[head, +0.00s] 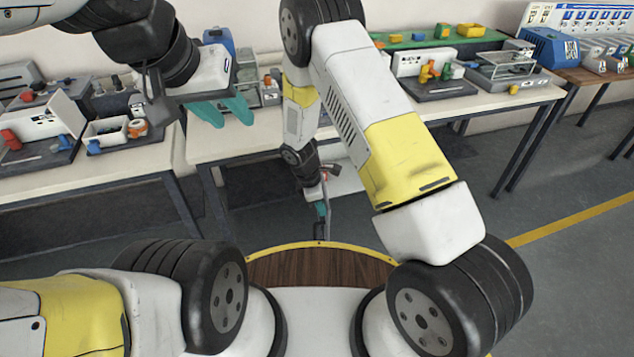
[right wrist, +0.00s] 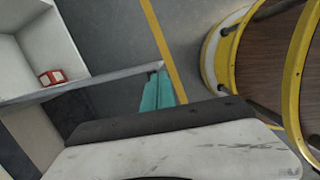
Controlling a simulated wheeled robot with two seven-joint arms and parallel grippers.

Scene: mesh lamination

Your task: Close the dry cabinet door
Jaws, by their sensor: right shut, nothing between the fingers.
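The dry cabinet shows in the right wrist view as a white open-fronted box (right wrist: 25,45) at upper left, with a small red and white box (right wrist: 52,77) inside. A thin grey edge (right wrist: 95,84), possibly the door seen edge-on, runs from it toward my right gripper (right wrist: 158,95). The right gripper's teal fingers are shut and empty, close to that edge's end; contact is unclear. In the head view my right gripper (head: 321,212) is low, beside a white surface (head: 345,179) mostly hidden by my arm. My left gripper (head: 228,112) is open and empty above the table.
A white-topped table (head: 215,149) with dark legs stands behind my arms, bearing trays and equipment. A blue machine (head: 549,47) stands on a wooden table at the right. The grey floor (head: 560,190) at the right is clear, with a yellow line.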

